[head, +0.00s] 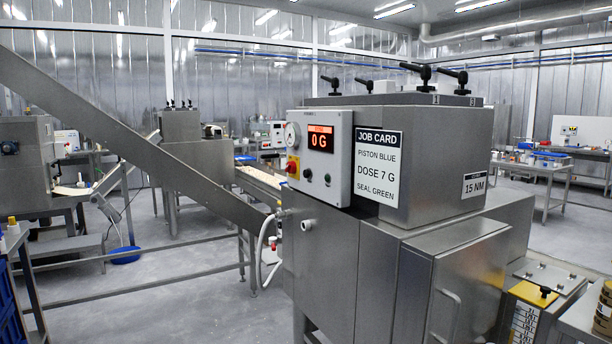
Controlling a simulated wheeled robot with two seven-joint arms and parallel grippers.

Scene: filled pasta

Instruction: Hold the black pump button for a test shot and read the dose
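A white control box (340,185) is fixed to the front of a grey steel machine. Its red-lit dose display (320,138) reads 0 G. Below the display are two small dark round buttons, a left one (308,174) and a right one (327,179). They are too small to tell for certain which is the black pump button. Nothing touches either button. A job card (377,167) beside the box reads PISTON BLUE, DOSE 7 G, SEAL GREEN. Neither of my grippers is in view.
A red-and-yellow switch (292,167) and a round gauge (292,135) are also on the box. A sloping steel conveyor side (140,140) comes down to the machine from the left. A sign (474,185) reads 15 NM. Open floor (180,275) lies at left.

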